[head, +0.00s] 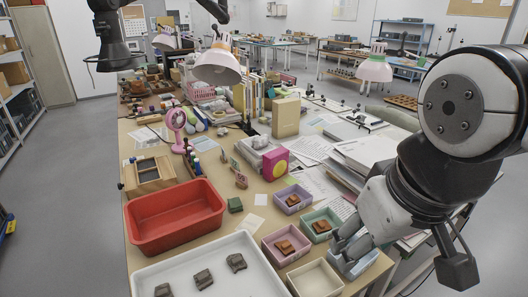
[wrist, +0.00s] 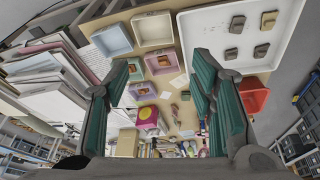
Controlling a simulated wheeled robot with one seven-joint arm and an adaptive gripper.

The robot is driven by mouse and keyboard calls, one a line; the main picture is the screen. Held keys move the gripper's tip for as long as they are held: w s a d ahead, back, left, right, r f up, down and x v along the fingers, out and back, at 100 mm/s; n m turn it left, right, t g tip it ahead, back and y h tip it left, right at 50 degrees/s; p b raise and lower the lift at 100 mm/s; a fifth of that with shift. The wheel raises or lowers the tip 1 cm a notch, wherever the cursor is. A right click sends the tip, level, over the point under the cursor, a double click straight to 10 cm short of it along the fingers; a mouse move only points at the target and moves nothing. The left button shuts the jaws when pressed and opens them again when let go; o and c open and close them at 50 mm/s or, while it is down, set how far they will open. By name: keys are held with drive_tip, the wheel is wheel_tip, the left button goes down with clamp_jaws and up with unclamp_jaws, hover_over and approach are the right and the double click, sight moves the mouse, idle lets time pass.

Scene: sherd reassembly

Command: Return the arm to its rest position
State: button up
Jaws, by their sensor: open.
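My arm (head: 410,190) comes in from the right in the head view. My gripper (head: 350,243) is above the light blue bin (head: 372,265) near the table's front right, partly hiding it. In the wrist view my gripper (wrist: 160,62) has its two green-padded fingers wide apart. Nothing is between them, only the table scene beyond. Brown sherds sit in the pink bin (head: 272,240), the mint bin (head: 309,220) and the lilac bin (head: 304,207). The cream bin (head: 316,279) looks empty. Several grey-brown sherds lie apart on the white tray (head: 222,279).
A red tub (head: 142,227) stands behind the white tray. Papers and stacked folders (head: 366,150) lie right of the bins, close to my arm. A pink fan (head: 177,121), a yellow box (head: 286,116) and desk lamps (head: 217,68) stand farther back. Open floor lies left of the table.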

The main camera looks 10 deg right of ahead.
drive_tip(key=shift+s+a+m, duration=0.25)
drive_tip(key=shift+s+m, duration=0.05)
drive_tip(key=shift+s, duration=0.25)
drive_tip(key=shift+r+p, duration=0.4)
drive_tip(key=shift+r, duration=0.15)
